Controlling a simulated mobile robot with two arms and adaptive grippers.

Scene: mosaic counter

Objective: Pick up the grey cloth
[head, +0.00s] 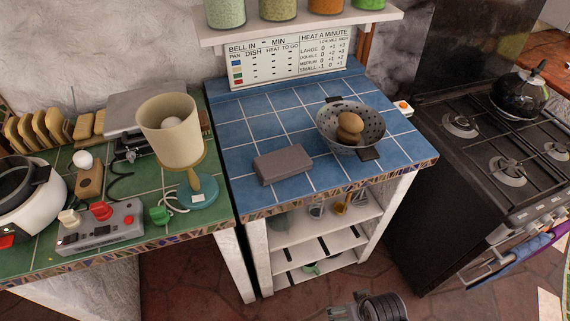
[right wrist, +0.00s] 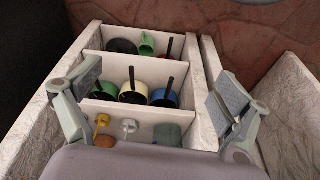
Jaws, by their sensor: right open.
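The grey cloth (head: 283,165) lies as a flat, folded, block-like bundle on the blue tiled counter (head: 240,130), near its front edge and left of the colander. My right gripper (right wrist: 158,90) is open in the right wrist view, its two fingers wide apart with nothing seen between their tips. It faces the shelves below a counter. The cloth cannot be made out for certain in that view. A dark part of my arm (head: 380,307) shows at the bottom of the head view, below and right of the cloth. My left gripper is not in view.
A grey colander (head: 372,136) with brown, rounded items stands right of the cloth. A lamp (head: 172,130) stands on the green counter to the left. The stove (head: 490,150) is at the right. Shelves (right wrist: 150,132) hold several mugs. Blue tiles around the cloth are clear.

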